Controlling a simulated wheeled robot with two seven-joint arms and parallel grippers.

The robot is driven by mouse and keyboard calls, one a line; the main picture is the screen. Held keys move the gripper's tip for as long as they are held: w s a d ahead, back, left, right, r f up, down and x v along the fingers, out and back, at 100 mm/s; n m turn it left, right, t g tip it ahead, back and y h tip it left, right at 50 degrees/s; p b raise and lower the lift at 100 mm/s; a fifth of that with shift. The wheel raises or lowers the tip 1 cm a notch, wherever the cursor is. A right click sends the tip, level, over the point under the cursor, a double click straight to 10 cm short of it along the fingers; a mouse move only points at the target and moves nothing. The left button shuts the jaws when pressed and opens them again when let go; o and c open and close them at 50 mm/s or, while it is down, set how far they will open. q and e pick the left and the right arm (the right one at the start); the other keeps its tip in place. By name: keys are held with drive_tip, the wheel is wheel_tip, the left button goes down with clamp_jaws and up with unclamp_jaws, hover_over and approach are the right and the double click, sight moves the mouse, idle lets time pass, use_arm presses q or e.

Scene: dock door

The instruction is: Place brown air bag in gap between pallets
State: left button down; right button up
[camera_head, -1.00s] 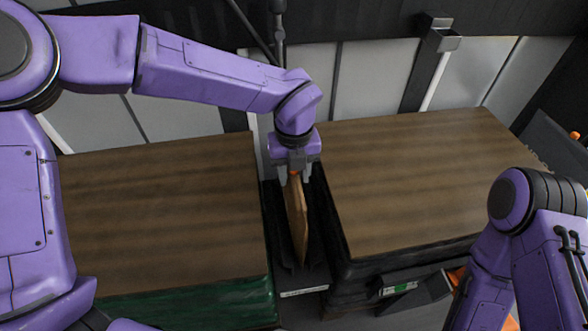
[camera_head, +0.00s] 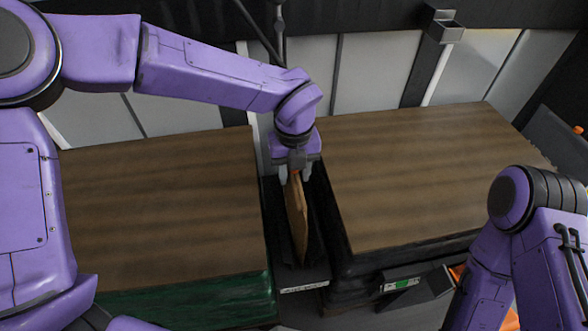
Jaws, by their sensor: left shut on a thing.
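The brown air bag (camera_head: 297,220) hangs upright and edge-on in the gap between the two pallets. My left gripper (camera_head: 295,175) is shut on its top end, near the level of the pallet tops. The bag's lower part is down between the stacks; I cannot tell whether it touches either side. The left pallet (camera_head: 160,215) has a wood-brown top and green-wrapped sides. The right pallet (camera_head: 420,170) has a similar top and dark-wrapped sides. My right arm is at the right, its gripper out of view.
White door panels (camera_head: 375,75) and a dark post (camera_head: 430,60) stand behind the pallets. A dark box with a green label (camera_head: 402,284) is at the front of the right pallet. An orange thing (camera_head: 457,272) shows partly behind my right arm.

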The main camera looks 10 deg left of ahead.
use_arm(q)
drive_tip(key=c, duration=0.6)
unclamp_jaws()
drive_tip(key=shift+o, duration=0.2)
wheel_tip(320, 180, up, 10)
drive_tip(key=shift+r+p, duration=0.25)
drive_tip(key=shift+p, duration=0.45)
